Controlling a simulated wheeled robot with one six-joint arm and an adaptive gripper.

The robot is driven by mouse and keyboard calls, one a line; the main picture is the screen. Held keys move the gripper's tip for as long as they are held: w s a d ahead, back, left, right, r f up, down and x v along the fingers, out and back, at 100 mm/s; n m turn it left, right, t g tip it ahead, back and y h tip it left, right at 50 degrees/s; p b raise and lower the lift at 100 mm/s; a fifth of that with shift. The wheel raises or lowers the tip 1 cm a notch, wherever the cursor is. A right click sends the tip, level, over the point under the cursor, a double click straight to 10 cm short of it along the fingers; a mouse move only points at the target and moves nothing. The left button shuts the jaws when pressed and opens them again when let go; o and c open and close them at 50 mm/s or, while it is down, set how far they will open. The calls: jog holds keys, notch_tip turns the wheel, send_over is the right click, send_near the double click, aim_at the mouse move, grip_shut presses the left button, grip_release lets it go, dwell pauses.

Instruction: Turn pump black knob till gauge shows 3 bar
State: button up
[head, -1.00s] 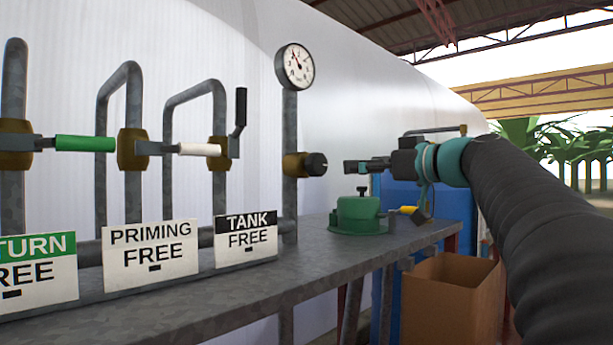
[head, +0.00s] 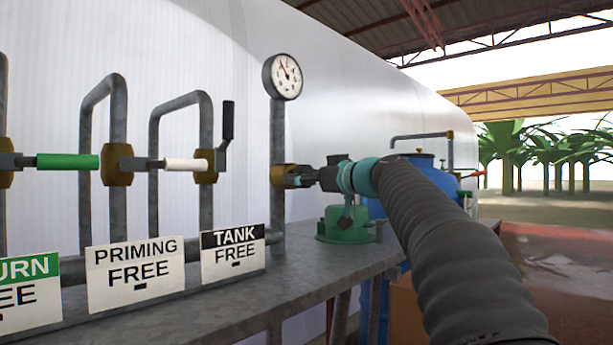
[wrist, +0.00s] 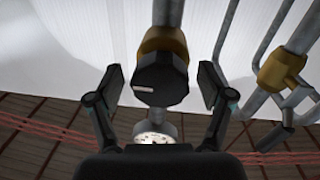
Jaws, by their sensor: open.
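The black knob (wrist: 160,80) has a pale line on its face and sits on a brass valve body (wrist: 163,45). In the wrist view it lies between the two fingers of my gripper (wrist: 160,72), with a gap on each side. In the head view my gripper (head: 302,178) is at the brass body (head: 278,176) and hides most of the knob. The round white gauge (head: 283,76) stands on the pipe above it, needle pointing up and slightly left; its numbers are too small to read. The gauge also shows partly in the wrist view (wrist: 155,137).
Left of the knob are pipes with a black lever (head: 228,120), a white handle (head: 186,165) and a green handle (head: 68,161). Signs, including TANK FREE (head: 233,252), stand on the grey bench (head: 300,277). A green device (head: 345,222) sits below my gripper. A blue barrel (head: 425,180) is behind.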

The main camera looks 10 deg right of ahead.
jog(key=c, duration=1.2)
jog(key=shift+o, duration=0.2)
jog(key=shift+m, duration=0.5)
jog(key=m, duration=0.2)
jog(key=shift+r+m, duration=0.1)
jog(key=shift+m, duration=0.2)
jog(key=shift+m+p, duration=0.55)
jog(key=shift+m, duration=1.05)
